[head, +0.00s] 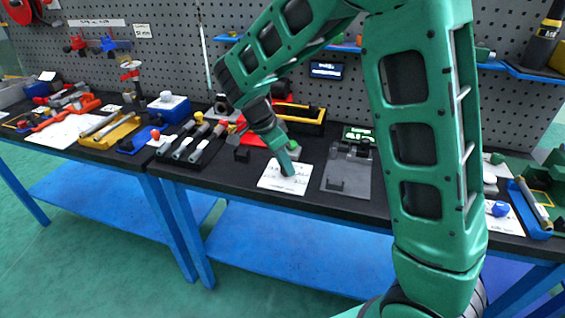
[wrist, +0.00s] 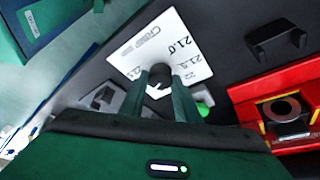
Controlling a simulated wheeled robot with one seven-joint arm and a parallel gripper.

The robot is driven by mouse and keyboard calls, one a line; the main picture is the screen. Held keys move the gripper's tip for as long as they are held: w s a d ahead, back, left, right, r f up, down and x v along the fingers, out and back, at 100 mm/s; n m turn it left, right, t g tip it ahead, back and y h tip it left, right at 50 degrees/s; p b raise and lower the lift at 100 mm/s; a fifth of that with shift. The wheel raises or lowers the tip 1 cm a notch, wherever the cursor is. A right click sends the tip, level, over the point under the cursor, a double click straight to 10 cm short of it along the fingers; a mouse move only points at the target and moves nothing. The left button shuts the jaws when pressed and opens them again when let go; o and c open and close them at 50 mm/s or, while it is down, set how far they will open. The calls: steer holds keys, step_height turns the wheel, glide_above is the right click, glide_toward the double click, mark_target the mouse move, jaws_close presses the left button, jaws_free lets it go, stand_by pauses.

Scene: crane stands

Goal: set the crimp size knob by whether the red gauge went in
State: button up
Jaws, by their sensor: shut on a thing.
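The crimp size knob (wrist: 158,84) is a small dark knob standing on a white card (wrist: 183,48) printed with "CRIMP" and numbers such as 21.0 and 21.5. My gripper (wrist: 160,80) is shut on the knob, with one green finger on each side. The fingers hide much of the knob, so where its pointer stands cannot be told. In the head view my gripper (head: 288,172) reaches down onto the white card (head: 270,182), and the knob is hidden there. I cannot make out the red gauge for certain in either view.
A red and yellow fixture with a metal ring (wrist: 283,108) is close to the right in the wrist view. A black bracket (wrist: 277,42) stands beyond the card. A grey plate (head: 346,175) lies right of the card, and a tool rack (head: 190,143) stands left.

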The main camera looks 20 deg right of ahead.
steer(key=shift+w, duration=0.1)
